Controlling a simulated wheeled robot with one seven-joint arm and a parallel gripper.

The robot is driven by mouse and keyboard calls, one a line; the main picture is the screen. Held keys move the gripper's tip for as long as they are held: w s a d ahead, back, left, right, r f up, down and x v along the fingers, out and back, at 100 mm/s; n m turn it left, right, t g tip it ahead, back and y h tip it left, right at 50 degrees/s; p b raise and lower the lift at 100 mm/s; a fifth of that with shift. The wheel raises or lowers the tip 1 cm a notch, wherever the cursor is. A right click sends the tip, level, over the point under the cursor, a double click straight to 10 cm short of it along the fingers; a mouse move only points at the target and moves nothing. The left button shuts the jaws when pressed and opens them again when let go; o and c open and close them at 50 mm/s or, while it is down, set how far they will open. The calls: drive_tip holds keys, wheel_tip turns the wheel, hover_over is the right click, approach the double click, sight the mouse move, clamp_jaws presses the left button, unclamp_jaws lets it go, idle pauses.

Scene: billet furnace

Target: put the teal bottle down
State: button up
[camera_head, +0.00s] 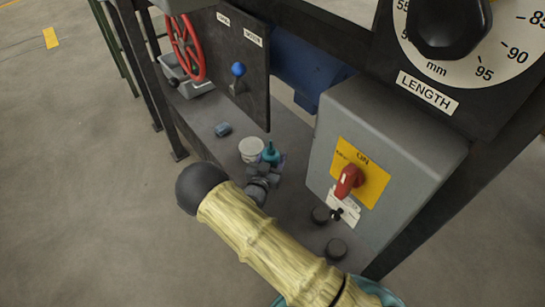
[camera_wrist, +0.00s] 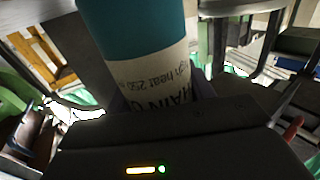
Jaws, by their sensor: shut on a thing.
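The teal bottle (camera_head: 271,153) shows its teal top above my gripper (camera_head: 268,168), over the dark bench ledge; my gripper hides its lower part. In the wrist view the bottle (camera_wrist: 140,35) fills the upper middle, teal with a cream label that has dark print. My gripper is shut around the bottle's body. I cannot tell whether the bottle's base touches the ledge.
A whitish round tub (camera_head: 251,149) stands close to the bottle's left. A small blue-grey cylinder (camera_head: 223,129) lies further left on the ledge (camera_head: 200,112). A grey switch box (camera_head: 395,130) with a red knob (camera_head: 348,182) rises at right. A dark panel with a blue-knobbed lever (camera_head: 238,70) stands behind.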

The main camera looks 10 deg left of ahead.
drive_tip(key=shift+f, duration=0.25)
drive_tip(key=o, duration=1.1)
drive_tip(key=shift+s+f, duration=0.1)
drive_tip(key=shift+f, duration=0.05)
drive_tip(key=shift+o, duration=0.2)
drive_tip(key=shift+r, duration=0.5)
drive_tip(key=s+a+p, duration=0.2)
drive_tip(key=s+p, duration=0.4)
drive_tip(key=s, duration=0.5)
drive_tip(key=shift+s+r, duration=0.2)
drive_tip(key=shift+s, duration=0.15)
